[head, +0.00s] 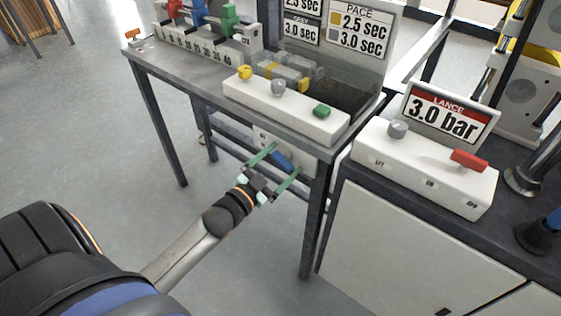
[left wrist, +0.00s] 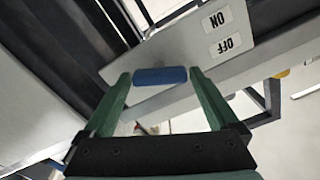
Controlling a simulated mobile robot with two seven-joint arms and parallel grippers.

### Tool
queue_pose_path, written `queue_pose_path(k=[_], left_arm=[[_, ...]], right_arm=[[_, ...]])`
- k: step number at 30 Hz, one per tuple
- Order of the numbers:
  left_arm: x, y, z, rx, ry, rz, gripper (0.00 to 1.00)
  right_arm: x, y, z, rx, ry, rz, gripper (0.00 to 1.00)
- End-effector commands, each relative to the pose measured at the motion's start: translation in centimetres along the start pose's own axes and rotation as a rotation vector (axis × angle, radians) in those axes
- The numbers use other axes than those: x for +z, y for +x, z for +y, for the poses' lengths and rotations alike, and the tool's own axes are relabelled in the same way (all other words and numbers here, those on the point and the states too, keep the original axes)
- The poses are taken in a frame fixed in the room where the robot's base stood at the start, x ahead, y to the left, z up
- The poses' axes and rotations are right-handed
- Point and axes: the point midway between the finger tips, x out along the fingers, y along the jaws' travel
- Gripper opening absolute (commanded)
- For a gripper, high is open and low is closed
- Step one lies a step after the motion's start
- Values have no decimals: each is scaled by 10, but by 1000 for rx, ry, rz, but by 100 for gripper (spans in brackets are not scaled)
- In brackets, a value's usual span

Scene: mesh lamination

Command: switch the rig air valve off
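The rig air valve is a white plate (left wrist: 170,48) with a blue handle (head: 281,161), mounted below the front of the workbench. In the left wrist view the blue handle (left wrist: 160,76) lies crosswise between my green fingers, near their tips. An ON label (left wrist: 216,19) and an OFF label (left wrist: 229,44) are on the plate. My left gripper (head: 279,165) is open, with one finger beyond each end of the handle; whether either finger touches it is hard to tell. My right gripper is not in view.
A white control box (head: 285,110) with yellow, grey and green controls sits on the bench above the valve. To the right, another box (head: 420,170) carries a grey knob and a red lever beside a LANCE 3.0 bar sign (head: 447,113). A bench leg (head: 314,225) stands right of my gripper.

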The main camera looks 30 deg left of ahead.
Motion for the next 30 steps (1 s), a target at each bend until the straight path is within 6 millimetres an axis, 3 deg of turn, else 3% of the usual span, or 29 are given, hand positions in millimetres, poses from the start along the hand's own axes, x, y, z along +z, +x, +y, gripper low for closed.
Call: queue_pose_path(k=[2,18,23,30], left_arm=[[0,0,0,0,0,0,83],[0,0,0,0,0,0,22],[-3,0,-1,1,-36,0,22],[-5,0,-4,1,-281,-2,22]], right_arm=[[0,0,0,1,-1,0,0],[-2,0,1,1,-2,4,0],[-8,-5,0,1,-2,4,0],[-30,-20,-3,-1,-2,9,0]])
